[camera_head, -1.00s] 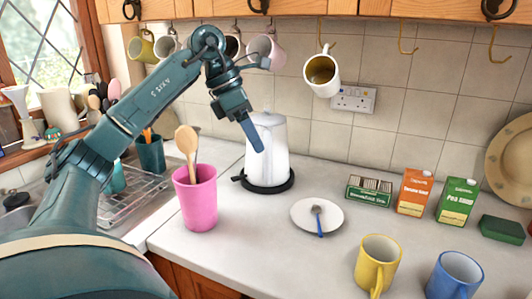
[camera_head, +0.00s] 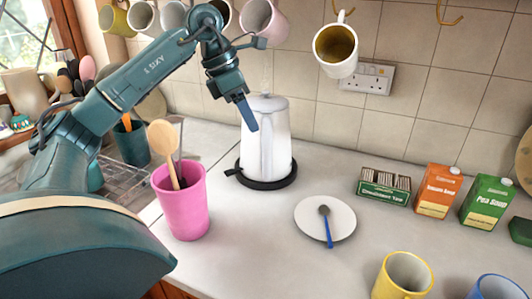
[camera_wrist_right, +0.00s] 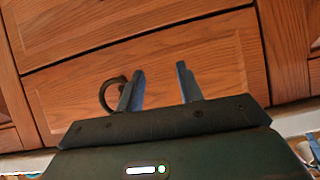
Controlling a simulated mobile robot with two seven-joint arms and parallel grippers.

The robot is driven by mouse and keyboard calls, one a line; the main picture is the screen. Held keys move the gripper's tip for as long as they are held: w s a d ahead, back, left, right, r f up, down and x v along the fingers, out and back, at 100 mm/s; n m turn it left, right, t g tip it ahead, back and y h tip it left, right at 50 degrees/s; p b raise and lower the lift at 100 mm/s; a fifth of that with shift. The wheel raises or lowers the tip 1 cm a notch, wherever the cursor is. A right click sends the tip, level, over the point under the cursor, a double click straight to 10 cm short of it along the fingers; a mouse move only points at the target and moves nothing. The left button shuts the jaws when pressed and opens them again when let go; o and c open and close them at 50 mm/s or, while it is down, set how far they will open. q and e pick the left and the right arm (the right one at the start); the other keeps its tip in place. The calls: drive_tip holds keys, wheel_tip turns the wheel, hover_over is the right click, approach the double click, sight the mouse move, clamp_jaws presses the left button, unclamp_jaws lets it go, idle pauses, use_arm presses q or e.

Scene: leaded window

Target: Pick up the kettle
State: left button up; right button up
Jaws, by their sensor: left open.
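The white kettle (camera_head: 277,148) stands upright on its round black base (camera_head: 266,183) on the counter, with a grey lid and faint steam above it. My left gripper (camera_head: 248,112) hangs from the upper left in the head view. Its blue finger overlaps the kettle's upper left side in the picture, and I cannot tell whether it touches. The left gripper is open and holds nothing that I see. My right gripper (camera_wrist_right: 158,88) shows in the right wrist view, open and empty, in front of wooden drawer fronts.
A pink pot (camera_head: 185,205) with a wooden spoon stands left of the kettle. A white plate (camera_head: 309,227) with a blue-handled spoon lies in front. Soup cartons (camera_head: 437,192) and a tea box (camera_head: 384,187) stand right. Several mugs hang above, including a white one (camera_head: 336,50).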

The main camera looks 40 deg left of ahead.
sight(266, 144)
use_arm(q)
drive_tip(key=x, duration=0.8)
drive_tip(key=shift+f, duration=0.25)
drive_tip(key=shift+c, duration=0.6)
clamp_jaws()
idle(0.5)
drive_tip(key=shift+w+a+r, duration=0.1)
drive_tip(key=shift+r, duration=0.15)
